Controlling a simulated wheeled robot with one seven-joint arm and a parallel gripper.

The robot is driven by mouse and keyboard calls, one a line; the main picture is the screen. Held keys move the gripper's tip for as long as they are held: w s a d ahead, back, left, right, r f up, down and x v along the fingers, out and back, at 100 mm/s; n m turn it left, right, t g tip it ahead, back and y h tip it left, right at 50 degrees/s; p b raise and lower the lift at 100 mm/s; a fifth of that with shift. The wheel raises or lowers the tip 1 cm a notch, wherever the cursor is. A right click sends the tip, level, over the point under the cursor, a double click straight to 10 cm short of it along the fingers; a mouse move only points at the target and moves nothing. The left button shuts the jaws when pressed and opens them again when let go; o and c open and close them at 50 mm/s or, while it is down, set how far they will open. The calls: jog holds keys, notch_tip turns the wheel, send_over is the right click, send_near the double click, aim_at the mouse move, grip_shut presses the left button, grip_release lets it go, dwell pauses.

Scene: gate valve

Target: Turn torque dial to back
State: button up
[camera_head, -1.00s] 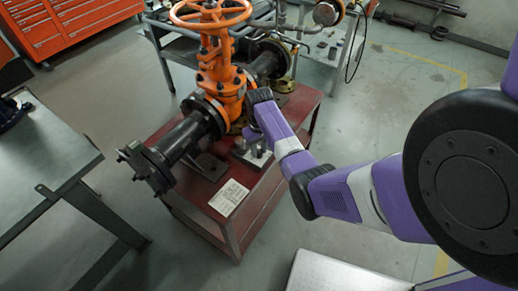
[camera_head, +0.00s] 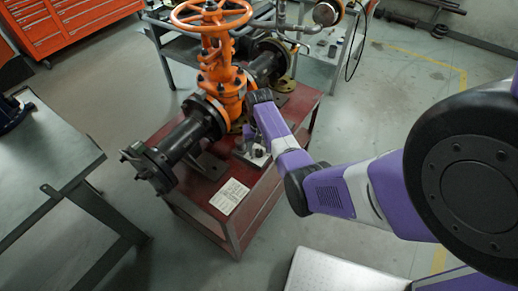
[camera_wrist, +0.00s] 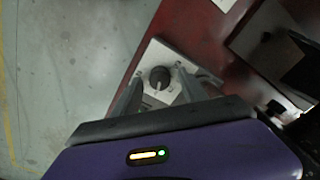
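The torque dial is a dark round knob (camera_wrist: 160,77) with a pale mark on its lower side in the wrist view. It sits on a light grey box (camera_wrist: 154,54). In the head view the box (camera_head: 256,160) stands on the red table, and my arm partly hides it. My gripper (camera_wrist: 159,86) is open, with one finger to each side of the knob in the wrist view. I see no clear contact with the knob. The fingers are too small to judge in the head view.
An orange gate valve (camera_head: 212,65) with black flanged pipe stands on the red table (camera_head: 237,222) close to my gripper. A white label card (camera_head: 230,196) lies near the table's front edge. A grey bench (camera_head: 40,160) stands at left.

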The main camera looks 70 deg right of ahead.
aim_at(259, 151)
notch_tip(259, 151, up, 8)
jog(key=shift+f, duration=0.1)
dwell(0.5)
dwell(0.4)
